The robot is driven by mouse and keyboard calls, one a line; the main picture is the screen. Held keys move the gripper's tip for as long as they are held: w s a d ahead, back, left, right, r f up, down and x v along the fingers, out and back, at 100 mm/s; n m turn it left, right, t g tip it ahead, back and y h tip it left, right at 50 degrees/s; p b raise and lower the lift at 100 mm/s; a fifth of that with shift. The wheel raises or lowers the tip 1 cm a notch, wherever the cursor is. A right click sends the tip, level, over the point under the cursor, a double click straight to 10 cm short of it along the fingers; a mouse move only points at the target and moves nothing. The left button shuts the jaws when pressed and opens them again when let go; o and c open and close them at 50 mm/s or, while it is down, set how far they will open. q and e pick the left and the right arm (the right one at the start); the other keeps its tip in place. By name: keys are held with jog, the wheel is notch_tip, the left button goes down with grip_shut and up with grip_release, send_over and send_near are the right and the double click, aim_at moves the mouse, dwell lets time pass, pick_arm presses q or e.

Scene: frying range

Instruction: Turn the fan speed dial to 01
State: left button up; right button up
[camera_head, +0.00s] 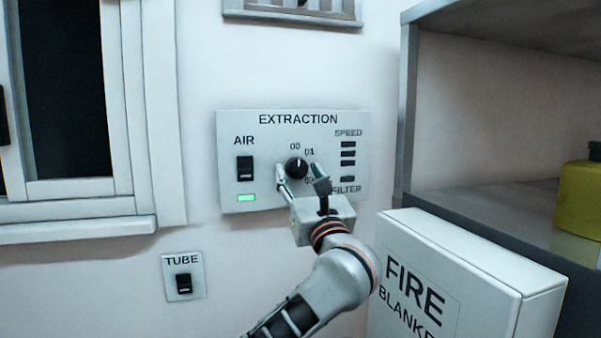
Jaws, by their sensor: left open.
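The fan speed dial (296,167) is a round black knob on the pale EXTRACTION panel (230,140). Its white mark points roughly up, near the 00 label. The 01 label sits at the dial's upper right; a lower label is partly hidden by my gripper. My left gripper (299,174) is open in front of the panel, one finger at the dial's lower left and the other at its lower right. I cannot tell whether the fingers touch the dial. My right gripper is out of view.
The panel also holds a black AIR switch (245,169), a lit green lamp (246,198) and SPEED bars (348,153). A TUBE switch (183,283) is below left. A white FIRE BLANKET box (490,275) and a shelf with a yellow container (578,200) stand at right.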

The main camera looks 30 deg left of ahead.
pick_arm(q)
jog(key=c, duration=1.1)
jog(key=shift+m+t+h, duration=0.3)
jog(key=shift+m, duration=0.2)
jog(key=m+t+h+p, duration=0.1)
jog(key=m, duration=0.2)
jog(key=shift+s+a+m, duration=0.1)
jog(key=shift+a+m, duration=0.05)
jog(key=shift+m, duration=0.25)
jog(key=m+h, duration=0.2)
jog(key=m, duration=0.1)
jog(key=m+t+h, duration=0.1)
jog(key=m, duration=0.3)
jog(key=shift+s+a+r+t+h, duration=0.1)
jog(key=shift+s+r+t+h, duration=0.1)
jog(key=shift+t+h, duration=0.15)
jog(key=shift+m, duration=0.4)
jog(key=o, duration=1.1)
